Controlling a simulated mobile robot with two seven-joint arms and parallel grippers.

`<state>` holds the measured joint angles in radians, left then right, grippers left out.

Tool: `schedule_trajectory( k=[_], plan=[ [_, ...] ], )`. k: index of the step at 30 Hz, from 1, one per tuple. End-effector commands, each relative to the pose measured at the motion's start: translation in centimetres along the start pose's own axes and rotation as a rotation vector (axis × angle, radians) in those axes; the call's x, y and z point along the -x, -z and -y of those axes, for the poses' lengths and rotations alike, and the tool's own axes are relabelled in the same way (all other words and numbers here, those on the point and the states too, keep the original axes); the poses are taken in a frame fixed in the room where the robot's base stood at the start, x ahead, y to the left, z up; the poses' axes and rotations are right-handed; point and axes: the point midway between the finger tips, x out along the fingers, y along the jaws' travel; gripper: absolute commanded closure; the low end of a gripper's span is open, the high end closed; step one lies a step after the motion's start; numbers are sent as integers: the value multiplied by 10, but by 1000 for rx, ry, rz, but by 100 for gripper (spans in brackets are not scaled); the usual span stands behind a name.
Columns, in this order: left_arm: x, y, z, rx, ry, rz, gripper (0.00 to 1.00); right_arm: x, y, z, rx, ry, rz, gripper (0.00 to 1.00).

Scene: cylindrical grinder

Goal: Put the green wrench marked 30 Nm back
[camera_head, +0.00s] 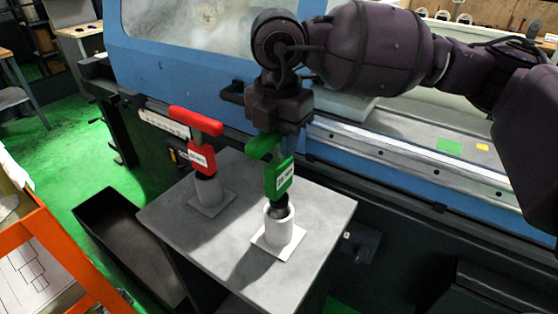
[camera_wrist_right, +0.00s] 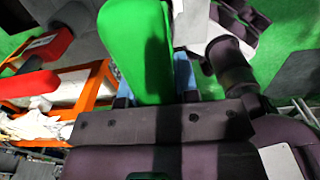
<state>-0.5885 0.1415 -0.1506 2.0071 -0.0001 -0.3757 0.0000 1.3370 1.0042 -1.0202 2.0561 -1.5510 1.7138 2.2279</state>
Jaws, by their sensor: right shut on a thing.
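The green wrench (camera_head: 279,178) stands upright with its lower end at the mouth of a white cylindrical holder (camera_head: 283,233) on the grey table. I cannot tell how deep it sits. My right gripper (camera_head: 284,142) is shut on the upper part of the green wrench, from above. In the right wrist view the green handle (camera_wrist_right: 140,45) fills the space in front of the jaws. A red wrench (camera_head: 201,150) stands upright in a second holder (camera_head: 209,191) to the left, and its red part also shows in the wrist view (camera_wrist_right: 30,84). My left gripper is not in view.
The grey table (camera_head: 185,240) carries both holders and has bare room between and in front of them. The blue grinding machine (camera_head: 180,70) stands close behind. A dark open bin (camera_head: 118,235) and an orange frame (camera_head: 50,240) are at the left.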

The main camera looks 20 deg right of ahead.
Motion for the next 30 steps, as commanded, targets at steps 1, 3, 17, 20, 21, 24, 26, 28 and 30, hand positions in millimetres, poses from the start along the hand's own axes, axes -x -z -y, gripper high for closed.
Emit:
schedule_trajectory(
  k=[1,3,17,20,21,24,26,28,30],
  plan=[
    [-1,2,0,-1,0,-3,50,-1,0,0,0,-2,1,100],
    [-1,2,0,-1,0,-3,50,-3,0,0,1,-2,1,100],
    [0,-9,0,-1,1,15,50,-44,1,-1,1,-4,1,100],
    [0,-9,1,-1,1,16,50,-43,1,-1,1,-4,1,100],
    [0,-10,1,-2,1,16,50,-43,1,-1,1,-4,1,100],
    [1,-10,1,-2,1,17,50,-45,1,-1,1,-3,1,100],
    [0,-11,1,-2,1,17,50,-46,1,-1,1,-3,1,100],
    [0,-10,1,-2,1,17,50,-47,1,0,1,-2,1,62],
    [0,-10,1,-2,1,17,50,-47,1,0,1,-1,1,52]
  ],
)
